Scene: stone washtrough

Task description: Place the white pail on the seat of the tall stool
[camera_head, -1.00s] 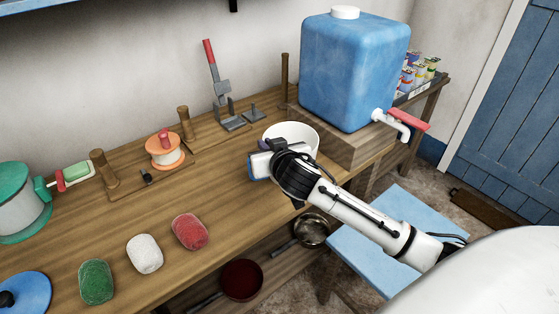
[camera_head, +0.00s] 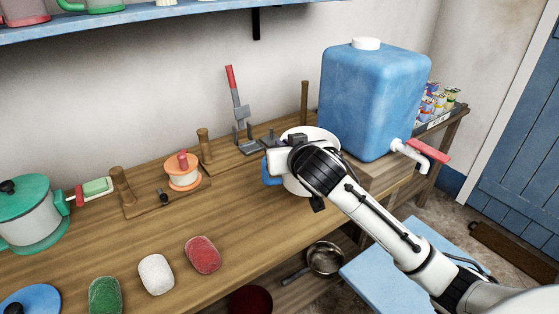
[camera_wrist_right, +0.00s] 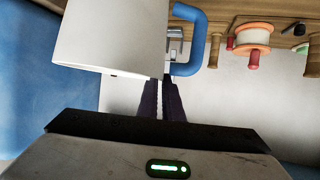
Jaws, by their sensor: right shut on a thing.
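The white pail (camera_head: 325,133), with a blue handle (camera_head: 271,170), is upright above the wooden bench (camera_head: 225,195), in front of the blue jug. My right gripper (camera_head: 288,157) is shut on the pail at its near left side; the gripper and wrist cover much of it. In the right wrist view the pail (camera_wrist_right: 110,35) fills the upper left, its blue handle (camera_wrist_right: 190,55) just right of the dark fingers (camera_wrist_right: 162,98). The exact grip point is unclear. A light blue stool seat (camera_head: 385,275) is at the lower right, partly behind my arm. My left gripper is not in view.
A blue jug (camera_head: 372,95) with a red-handled tap (camera_head: 428,150) stands close right of the pail. A lever tool (camera_head: 238,108), a spool (camera_head: 183,172) and several soap bars lie along the bench. A metal pan (camera_head: 324,258) is on the lower shelf.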

